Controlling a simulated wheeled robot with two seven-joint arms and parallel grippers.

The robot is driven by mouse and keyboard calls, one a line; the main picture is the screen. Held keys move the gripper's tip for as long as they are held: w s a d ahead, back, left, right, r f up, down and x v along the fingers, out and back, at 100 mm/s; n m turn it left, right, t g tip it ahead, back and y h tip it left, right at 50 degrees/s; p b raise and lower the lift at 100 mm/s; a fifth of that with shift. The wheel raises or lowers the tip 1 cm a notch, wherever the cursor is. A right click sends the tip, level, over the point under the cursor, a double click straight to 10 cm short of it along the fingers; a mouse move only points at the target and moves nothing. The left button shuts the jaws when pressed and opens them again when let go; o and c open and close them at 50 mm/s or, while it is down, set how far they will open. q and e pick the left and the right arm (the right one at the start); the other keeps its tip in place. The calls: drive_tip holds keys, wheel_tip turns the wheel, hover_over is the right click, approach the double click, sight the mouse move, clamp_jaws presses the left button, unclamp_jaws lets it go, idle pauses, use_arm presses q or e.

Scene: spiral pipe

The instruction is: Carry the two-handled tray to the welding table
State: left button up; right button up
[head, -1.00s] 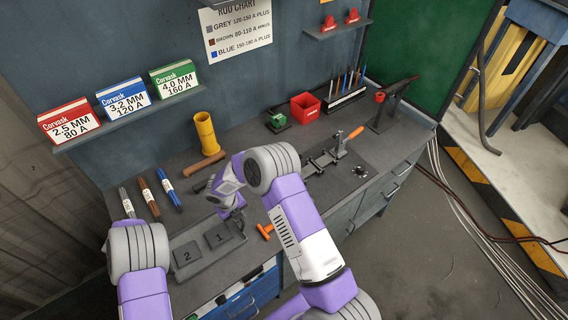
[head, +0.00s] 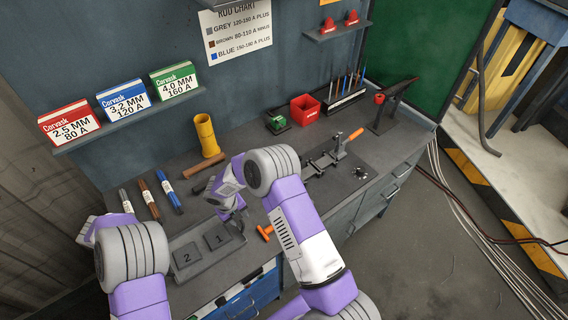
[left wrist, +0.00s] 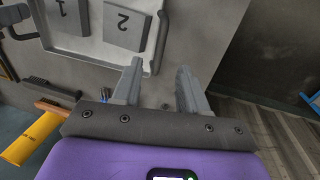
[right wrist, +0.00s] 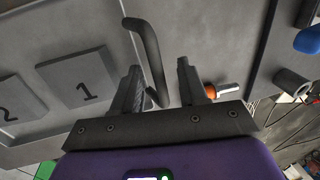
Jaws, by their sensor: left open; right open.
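The tray (head: 212,262) is a shallow grey tray on the workbench (head: 268,150), holding two plates marked 1 and 2. Its handle by plate 1 (right wrist: 148,45) is a bent dark rod. In the right wrist view my open right gripper (right wrist: 159,65) has this handle running between its spread fingers. The handle by plate 2 (left wrist: 161,38) shows in the left wrist view. My open left gripper (left wrist: 160,66) has its fingertips close to that handle's end; I cannot tell whether they touch. My left arm hides its fingers in the head view. I cannot tell which surface is the welding table.
Several rods (head: 149,200) lie left of the tray. A yellow cylinder (head: 206,135), a red bin (head: 305,108) and a clamp fixture (head: 328,158) stand farther back. An orange-handled tool (head: 265,232) lies right of the tray. Open floor (head: 440,255) lies to the right.

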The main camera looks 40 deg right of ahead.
drive_tip(key=shift+r, duration=0.25)
use_arm(q)
drive_tip(key=r, duration=0.3)
drive_tip(key=shift+a+r, duration=0.15)
drive_tip(key=shift+a, duration=0.15)
use_arm(e)
drive_tip(key=v, duration=1.1)
drive_tip(key=shift+r, duration=0.25)
